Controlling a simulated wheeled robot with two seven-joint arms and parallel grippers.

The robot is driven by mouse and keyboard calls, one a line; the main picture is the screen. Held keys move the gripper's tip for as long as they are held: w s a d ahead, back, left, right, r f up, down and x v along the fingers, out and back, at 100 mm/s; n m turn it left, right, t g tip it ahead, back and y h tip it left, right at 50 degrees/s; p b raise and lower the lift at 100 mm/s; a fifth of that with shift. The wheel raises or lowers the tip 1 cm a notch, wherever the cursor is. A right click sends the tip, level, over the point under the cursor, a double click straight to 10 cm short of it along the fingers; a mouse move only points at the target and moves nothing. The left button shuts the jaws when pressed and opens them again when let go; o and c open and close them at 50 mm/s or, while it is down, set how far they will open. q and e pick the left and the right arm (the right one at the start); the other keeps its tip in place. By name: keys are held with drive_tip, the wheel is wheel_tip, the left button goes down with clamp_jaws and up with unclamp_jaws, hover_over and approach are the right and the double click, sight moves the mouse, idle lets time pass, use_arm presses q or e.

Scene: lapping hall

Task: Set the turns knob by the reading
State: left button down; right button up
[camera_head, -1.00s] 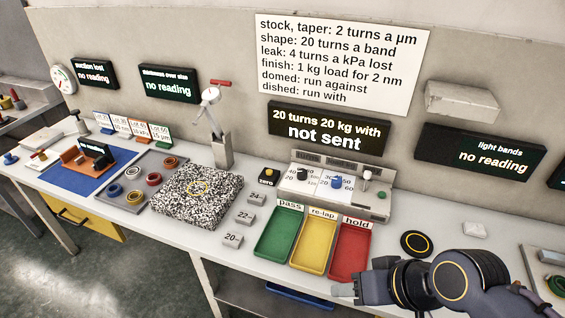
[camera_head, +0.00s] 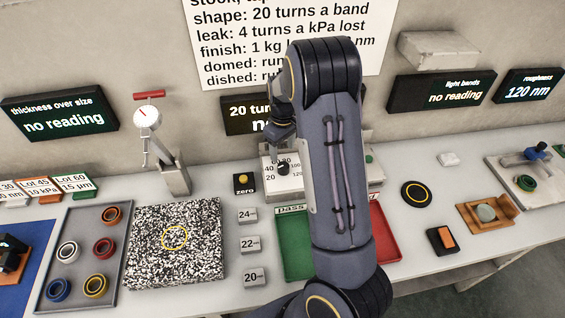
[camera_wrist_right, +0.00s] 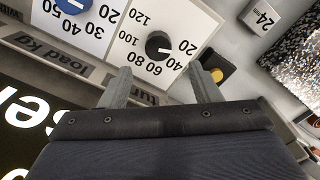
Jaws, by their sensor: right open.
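The black turns knob (camera_head: 283,168) sits on the white dial face of the grey console (camera_head: 376,175). In the right wrist view the knob (camera_wrist_right: 158,45) shows a pale mark toward the 20 and 40 side of its scale. My right gripper (camera_wrist_right: 162,85) is open and empty, its two fingers apart short of the knob, which lies beyond their tips. In the head view my right arm hides much of the console and the order display (camera_head: 240,115). The blue load knob (camera_wrist_right: 73,4) shows at the wrist view's edge. The roughness display (camera_head: 528,90) reads 120 nm. My left gripper is out of view.
The green pass tray (camera_head: 296,245) and red tray (camera_head: 385,235) lie in front. A speckled plate (camera_head: 150,240) is further left. The light bands display (camera_head: 440,93) shows no reading.

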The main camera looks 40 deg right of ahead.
sight(283, 165)
wheel_tip(283, 165, down, 8)
drive_tip(key=shift+d+p, duration=0.1)
drive_tip(key=shift+p, duration=0.65)
drive_tip(key=c, duration=1)
